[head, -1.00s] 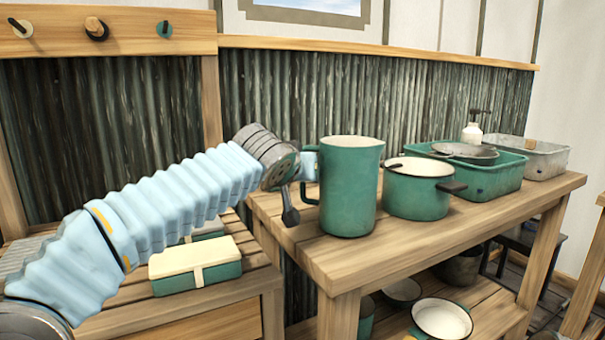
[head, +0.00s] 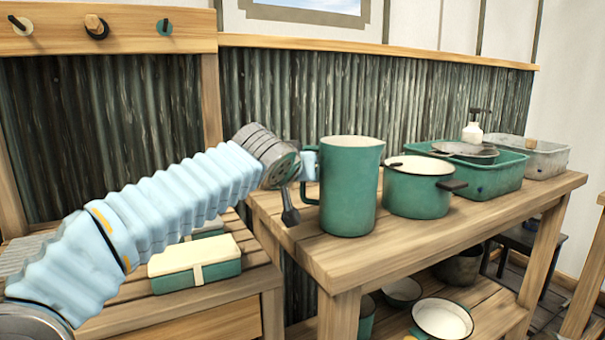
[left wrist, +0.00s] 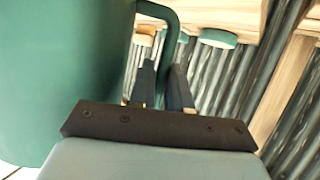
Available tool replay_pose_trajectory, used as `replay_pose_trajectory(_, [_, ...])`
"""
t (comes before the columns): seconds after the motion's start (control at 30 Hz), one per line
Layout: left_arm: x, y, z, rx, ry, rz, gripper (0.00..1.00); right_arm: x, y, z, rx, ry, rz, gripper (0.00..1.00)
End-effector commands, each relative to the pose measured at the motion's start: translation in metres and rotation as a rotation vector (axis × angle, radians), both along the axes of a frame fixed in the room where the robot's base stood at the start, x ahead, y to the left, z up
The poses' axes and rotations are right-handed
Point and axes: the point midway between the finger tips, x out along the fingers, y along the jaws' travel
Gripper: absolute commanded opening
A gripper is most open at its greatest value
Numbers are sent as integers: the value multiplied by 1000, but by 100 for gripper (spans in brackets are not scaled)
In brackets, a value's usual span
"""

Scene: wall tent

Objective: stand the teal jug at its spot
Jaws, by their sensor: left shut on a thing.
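The teal jug (head: 350,190) stands upright at the left end of the wooden counter (head: 330,262), its handle toward the left. In the left wrist view the jug (left wrist: 60,70) fills the left side, with its handle (left wrist: 172,35) at the top. My left gripper (left wrist: 163,90) has its two dark fingers around the handle and is shut on it. In the head view the left gripper (head: 300,185) is at the jug's handle side, its fingers partly hidden. The jug's base appears to touch the counter. My right gripper is not in view.
A teal pot (head: 415,192) stands close to the right of the jug. Behind it are a teal basin (head: 505,178) with a pan (head: 465,152) and a grey tub (head: 545,160). A cream-lidded box (head: 195,262) sits on the lower bench at left. The counter's front strip is clear.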

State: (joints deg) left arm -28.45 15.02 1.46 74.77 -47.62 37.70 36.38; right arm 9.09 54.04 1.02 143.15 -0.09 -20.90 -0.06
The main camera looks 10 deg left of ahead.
Motion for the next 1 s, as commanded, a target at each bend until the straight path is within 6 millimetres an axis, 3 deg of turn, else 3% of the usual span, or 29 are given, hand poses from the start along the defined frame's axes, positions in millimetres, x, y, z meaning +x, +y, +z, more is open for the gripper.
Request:
replay_pose_trajectory(0.67, [0,0,-1,-2,-2,0,0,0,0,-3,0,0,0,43])
replay_pose_trajectory(0.7, [0,0,-1,-2,-2,0,21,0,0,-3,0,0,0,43])
replay_pose_trajectory(0.8, [0,0,-1,-2,-2,0,36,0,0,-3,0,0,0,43])
replay_pose_trajectory(0.9, [0,0,-2,-1,-1,0,47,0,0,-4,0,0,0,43])
replay_pose_trajectory(1.0, [0,0,-2,-1,-1,-1,47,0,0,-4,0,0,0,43])
